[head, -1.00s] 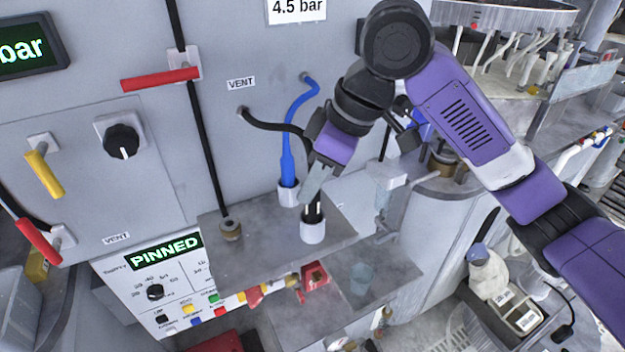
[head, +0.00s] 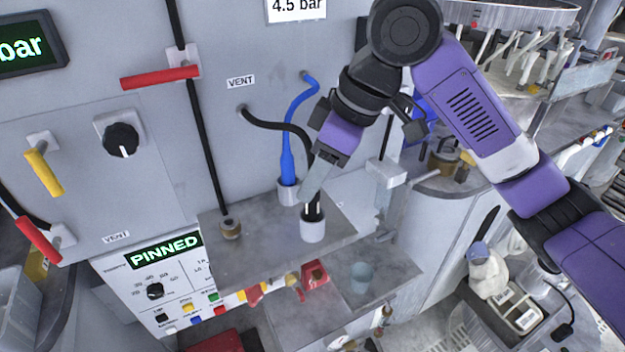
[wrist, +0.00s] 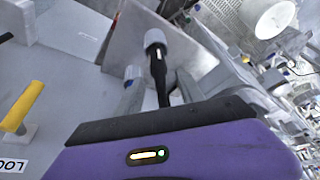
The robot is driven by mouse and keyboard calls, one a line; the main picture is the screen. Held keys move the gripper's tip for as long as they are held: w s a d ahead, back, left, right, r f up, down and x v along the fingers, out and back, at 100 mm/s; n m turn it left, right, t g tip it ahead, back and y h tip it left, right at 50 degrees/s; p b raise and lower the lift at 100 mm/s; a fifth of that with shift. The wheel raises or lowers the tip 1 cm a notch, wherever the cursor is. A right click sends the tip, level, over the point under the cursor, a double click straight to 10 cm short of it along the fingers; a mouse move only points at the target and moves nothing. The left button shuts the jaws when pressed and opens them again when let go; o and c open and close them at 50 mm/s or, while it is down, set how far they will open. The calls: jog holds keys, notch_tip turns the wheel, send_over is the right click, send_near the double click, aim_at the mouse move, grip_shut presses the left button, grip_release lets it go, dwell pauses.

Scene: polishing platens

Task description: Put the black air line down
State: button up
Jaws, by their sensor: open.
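The black air line (head: 275,125) comes out of the grey panel and curves over and down. Its end stands in a white cup (head: 313,229) on the grey shelf. In the wrist view the black line (wrist: 159,75) runs down into the white cup (wrist: 155,38). My gripper (head: 307,198) is open, its fingers beside the line's upper end just above the cup. In the wrist view one finger (wrist: 128,100) shows beside the line. The gripper hides part of the line in the head view.
A blue air line (head: 288,150) stands in a second white cup (head: 288,192) just to the left. A black line ends in a brass fitting (head: 230,228) on the shelf (head: 262,250). A red-handled valve (head: 160,77) is on the panel.

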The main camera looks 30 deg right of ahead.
jog(key=v, duration=1)
jog(key=shift+r, duration=0.25)
jog(key=shift+s, duration=0.1)
